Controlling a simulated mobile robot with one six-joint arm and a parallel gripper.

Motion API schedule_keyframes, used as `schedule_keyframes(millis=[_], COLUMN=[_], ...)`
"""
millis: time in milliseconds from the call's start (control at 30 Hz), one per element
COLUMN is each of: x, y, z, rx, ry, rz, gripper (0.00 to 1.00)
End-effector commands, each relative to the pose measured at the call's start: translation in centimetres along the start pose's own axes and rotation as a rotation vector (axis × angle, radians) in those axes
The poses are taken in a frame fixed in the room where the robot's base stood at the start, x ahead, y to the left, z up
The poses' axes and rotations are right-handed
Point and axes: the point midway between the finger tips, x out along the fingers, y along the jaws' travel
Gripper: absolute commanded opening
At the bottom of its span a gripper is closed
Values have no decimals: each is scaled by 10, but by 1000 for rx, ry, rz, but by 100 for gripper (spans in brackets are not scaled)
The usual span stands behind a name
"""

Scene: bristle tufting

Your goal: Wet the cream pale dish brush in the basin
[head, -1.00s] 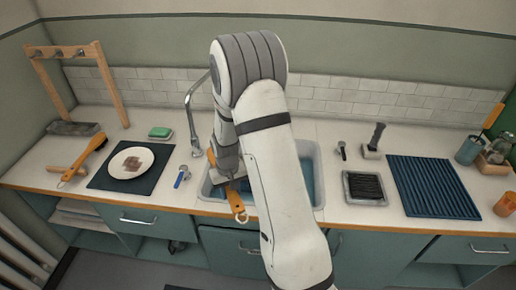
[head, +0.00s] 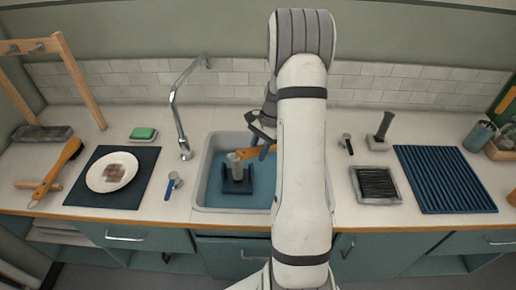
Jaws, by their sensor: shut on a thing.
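My gripper (head: 262,140) is over the basin (head: 205,170), near its back right part, partly hidden by my arm. It is shut on an orange-brown handle (head: 250,153), which lies roughly level above the blue water. The handle appears to belong to the dish brush. Its head and bristles are hidden behind my arm, so I cannot tell their colour or whether they touch the water. The basin is pale grey, and its right side is hidden by my arm.
A dark blue fixture with a grey post (head: 236,177) stands in the basin. A tall tap (head: 175,110) rises to the left. A white plate (head: 112,171) lies on a dark mat. Another wooden-handled brush (head: 55,172) is at far left. A ribbed blue mat (head: 444,180) lies right.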

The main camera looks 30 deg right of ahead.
Motion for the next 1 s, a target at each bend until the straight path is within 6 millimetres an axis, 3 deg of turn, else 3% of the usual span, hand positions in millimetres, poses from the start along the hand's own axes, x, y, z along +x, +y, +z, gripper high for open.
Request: schedule_keyframes(millis=[1000], x=[92], y=[8], z=[-50], rx=[21], ry=[1], rz=[-9], gripper=[5])
